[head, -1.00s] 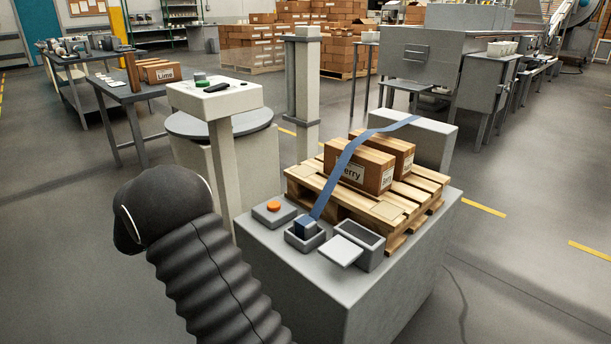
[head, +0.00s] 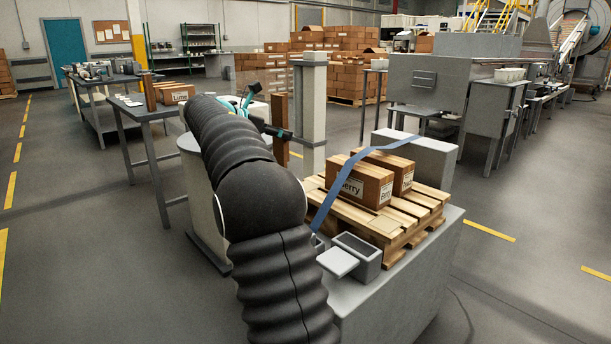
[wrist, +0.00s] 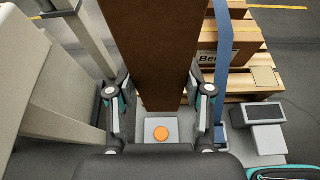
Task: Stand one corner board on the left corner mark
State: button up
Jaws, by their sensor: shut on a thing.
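My gripper (head: 279,133) is shut on a brown corner board (head: 281,112), held upright left of the pallet in the head view. In the wrist view, the board (wrist: 155,45) stands between the fingers and hides much of what lies behind it. The wooden pallet (head: 368,215) sits on a grey stand. A pale square mark (head: 386,226) shows at its near corner; a pale square also shows in the wrist view (wrist: 264,78). I cannot clearly make out the left corner mark. Another brown upright board (head: 148,93) stands on the side table.
Brown cartons (head: 364,186) sit on the pallet, with a blue strap (head: 338,180) running across them. A grey post (head: 313,110) stands behind the board. An orange button (wrist: 160,133) and an open grey box (head: 357,255) are on the stand.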

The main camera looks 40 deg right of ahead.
jog(key=w+d+f+b, duration=0.2)
jog(key=d+f, duration=0.7)
jog(key=f, duration=0.1)
jog(key=shift+w+d+b, duration=0.25)
jog(key=shift+d+b, duration=0.1)
jog(key=shift+b, duration=0.05)
jog(key=shift+f, duration=0.25)
jog(key=o, duration=1.2)
jog(key=shift+c, duration=0.2)
